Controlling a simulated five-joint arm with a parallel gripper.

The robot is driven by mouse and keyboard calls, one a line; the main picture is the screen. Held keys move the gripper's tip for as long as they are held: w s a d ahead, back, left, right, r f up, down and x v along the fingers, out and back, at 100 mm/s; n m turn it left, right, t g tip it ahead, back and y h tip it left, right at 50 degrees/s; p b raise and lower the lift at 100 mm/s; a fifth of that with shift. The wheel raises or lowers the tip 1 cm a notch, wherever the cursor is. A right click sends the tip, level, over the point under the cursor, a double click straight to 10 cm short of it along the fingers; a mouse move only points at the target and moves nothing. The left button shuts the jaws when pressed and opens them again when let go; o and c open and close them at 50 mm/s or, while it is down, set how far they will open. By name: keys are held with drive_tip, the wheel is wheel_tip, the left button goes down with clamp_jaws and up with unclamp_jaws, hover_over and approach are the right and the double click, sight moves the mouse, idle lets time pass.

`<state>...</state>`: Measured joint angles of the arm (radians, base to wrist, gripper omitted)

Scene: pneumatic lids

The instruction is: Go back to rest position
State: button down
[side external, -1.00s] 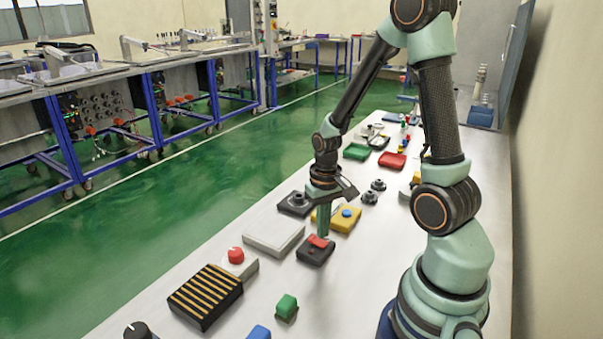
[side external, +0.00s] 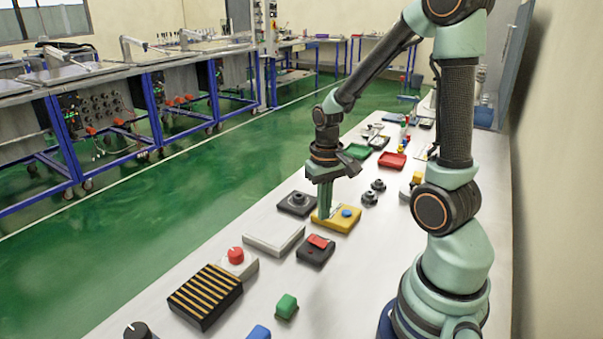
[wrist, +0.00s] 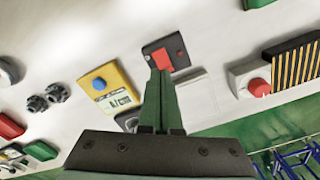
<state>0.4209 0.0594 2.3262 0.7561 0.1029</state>
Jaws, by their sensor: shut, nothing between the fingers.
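My gripper (side external: 325,203) has green fingers pointing down, shut and empty. In the side external view it hangs over the white table, in front of the yellow box with a blue button (side external: 347,215). I cannot tell how high it is above that box. The black box with a red rocker switch (side external: 316,249) stands nearer the camera, apart from the fingers. In the wrist view my gripper (wrist: 159,90) shows its fingertips together, overlapping the lower edge of the black switch box (wrist: 168,52). The yellow box (wrist: 107,86) lies to its left there.
A flat light grey box (side external: 273,236), a box with a red button (side external: 236,257) and a black-and-gold striped block (side external: 205,296) stand nearer the camera. Green (side external: 358,151) and red (side external: 392,160) trays lie farther back. A green cube (side external: 287,306) sits near the front.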

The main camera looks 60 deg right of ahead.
drive_tip(key=a+r+n+t, duration=0.5)
drive_tip(key=a+r+n, duration=0.1)
drive_tip(key=a+r, duration=0.6)
wheel_tip(320, 180, up, 3)
drive_tip(key=shift+w+a+f+t, duration=0.1)
drive_tip(key=shift+w+a+t, duration=0.1)
drive_tip(key=shift+w+t, duration=0.15)
